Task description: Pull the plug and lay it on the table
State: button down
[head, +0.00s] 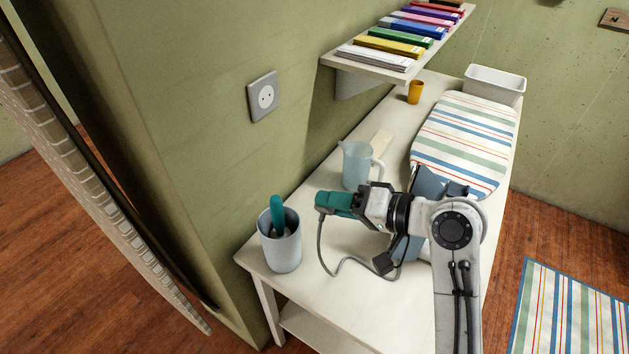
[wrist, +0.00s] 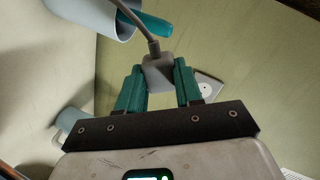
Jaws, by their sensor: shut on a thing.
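My gripper (head: 330,202), with teal fingers, is shut on a grey plug (wrist: 160,73) and holds it above the left part of the white table (head: 335,308). In the wrist view the plug sits between the two fingertips, with its grey cord (wrist: 135,20) running off toward the top. In the head view the cord drops from the plug, curves near the tabletop and runs to a dark piece (head: 384,263) beside a bluish appliance, mostly hidden by my arm. The wall socket (head: 262,96) is empty, apart from the plug; it also shows in the wrist view (wrist: 208,88).
A grey cup (head: 282,250) with a teal-handled tool stands near the table's left corner. A translucent jug (head: 356,168) stands just behind my gripper. A striped ironing pad (head: 465,140), yellow cup (head: 415,92) and white bin (head: 494,86) lie farther back. A book shelf (head: 352,70) overhangs the table.

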jog(key=s+d+f+m+h+p, duration=0.1)
jog(key=s+d+f+m+p, duration=0.4)
jog(key=s+d+f, duration=0.7)
jog(key=shift+m+t, duration=0.4)
jog(key=shift+m, duration=0.3)
jog(key=f+b, duration=0.2)
jog(key=w+d+f+b, duration=0.1)
jog(key=f+b, duration=0.5)
jog(key=shift+w+d+f, duration=0.25)
jog(key=shift+w+d, duration=0.1)
jog(key=shift+d, duration=0.05)
jog(key=c, duration=0.7)
grip_release()
jog(key=shift+o, duration=0.2)
jog(key=v, duration=1.1)
jog(key=shift+a+r+b, duration=0.1)
jog(key=shift+b, duration=0.2)
